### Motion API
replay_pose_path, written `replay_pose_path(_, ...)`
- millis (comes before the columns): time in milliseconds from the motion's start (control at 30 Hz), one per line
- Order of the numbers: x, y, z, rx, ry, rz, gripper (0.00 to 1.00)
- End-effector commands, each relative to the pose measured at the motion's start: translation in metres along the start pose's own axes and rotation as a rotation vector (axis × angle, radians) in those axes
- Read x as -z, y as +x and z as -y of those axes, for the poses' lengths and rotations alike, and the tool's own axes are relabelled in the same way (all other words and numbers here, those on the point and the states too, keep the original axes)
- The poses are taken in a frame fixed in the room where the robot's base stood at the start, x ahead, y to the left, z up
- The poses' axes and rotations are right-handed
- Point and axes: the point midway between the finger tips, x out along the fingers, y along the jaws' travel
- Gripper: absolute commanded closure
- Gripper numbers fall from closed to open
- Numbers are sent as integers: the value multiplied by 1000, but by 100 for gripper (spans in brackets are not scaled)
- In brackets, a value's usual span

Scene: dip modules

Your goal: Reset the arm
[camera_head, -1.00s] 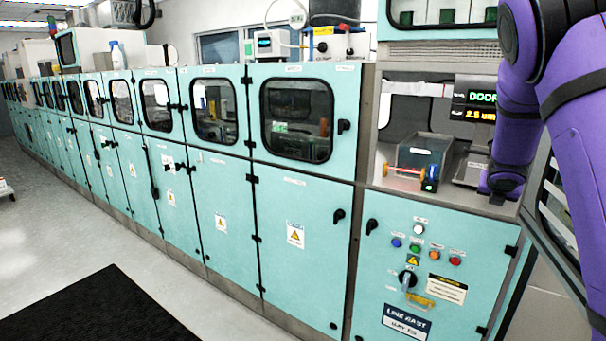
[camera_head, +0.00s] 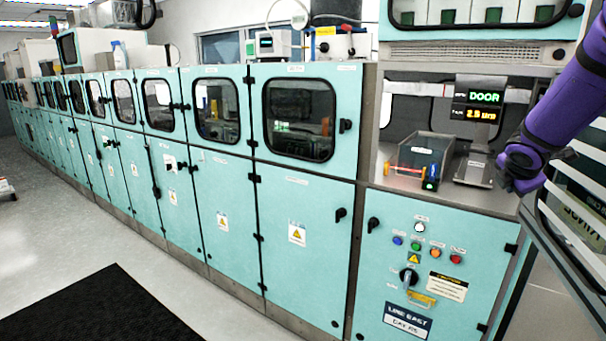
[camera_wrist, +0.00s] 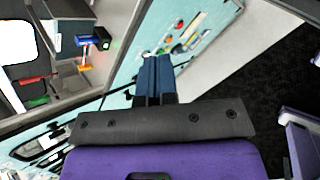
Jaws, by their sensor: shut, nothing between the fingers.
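My gripper (camera_wrist: 155,78) is shut and empty in the wrist view, its two dark blue fingers together in front of the teal cabinet with its button panel. In the head view my purple arm hangs at the right edge, and the dark end of my gripper (camera_head: 505,178) shows just right of the open bay, apart from the display post. The finger tips are hard to make out there.
The open bay holds a grey bin (camera_head: 425,155) with an orange-handled part and a display (camera_head: 478,105) reading DOOR. Below is a button panel (camera_head: 415,245). A louvred panel (camera_head: 575,250) stands at right. Floor is clear at left, with a black mat (camera_head: 100,310).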

Motion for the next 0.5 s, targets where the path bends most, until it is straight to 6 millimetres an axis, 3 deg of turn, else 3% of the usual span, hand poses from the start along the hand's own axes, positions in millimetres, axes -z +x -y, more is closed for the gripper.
replay_pose_path(233, 6, -69, 24, 42, 440, -54, 100)
replay_pose_path(500, 27, -150, 61, 133, 899, -129, 100)
